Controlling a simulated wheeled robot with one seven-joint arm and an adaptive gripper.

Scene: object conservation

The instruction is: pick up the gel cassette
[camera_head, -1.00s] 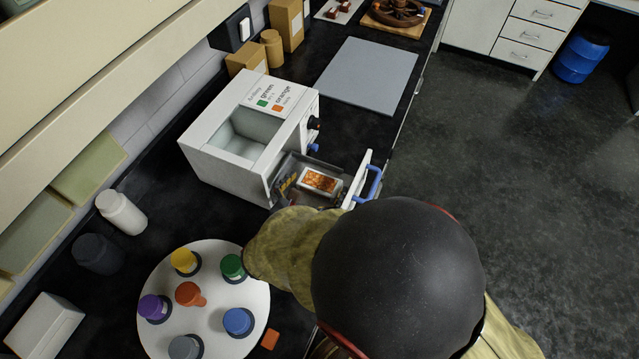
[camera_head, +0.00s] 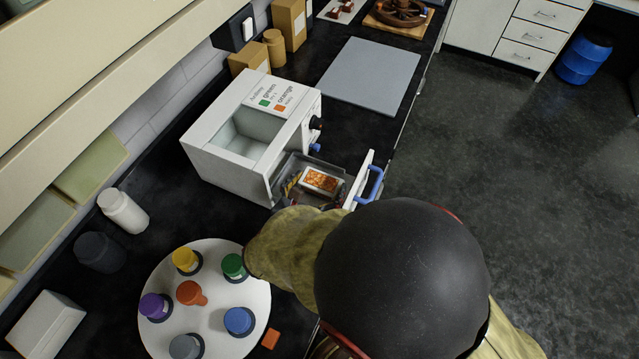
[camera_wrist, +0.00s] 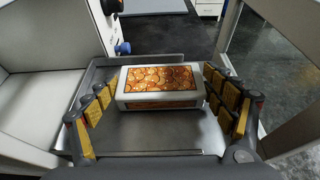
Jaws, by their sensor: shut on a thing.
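The gel cassette (camera_head: 321,181) is a white block with an orange patterned top, in the pulled-out drawer (camera_head: 348,190) of the white box-shaped unit. In the wrist view the cassette (camera_wrist: 160,79) lies level between my gripper's yellow-padded fingers. My gripper (camera_wrist: 160,92) is shut on it, one finger at each short side. The drawer floor (camera_wrist: 150,130) shows in front of it; whether the cassette touches the floor I cannot tell. In the head view my arm hides most of the gripper.
The white unit (camera_head: 215,155) has an open top well and a label naming green and orange. The drawer's front has a blue handle (camera_head: 375,184). A round white tray (camera_head: 213,290) with several coloured bottles stands nearer. A grey mat (camera_head: 365,75) lies clear beyond the unit.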

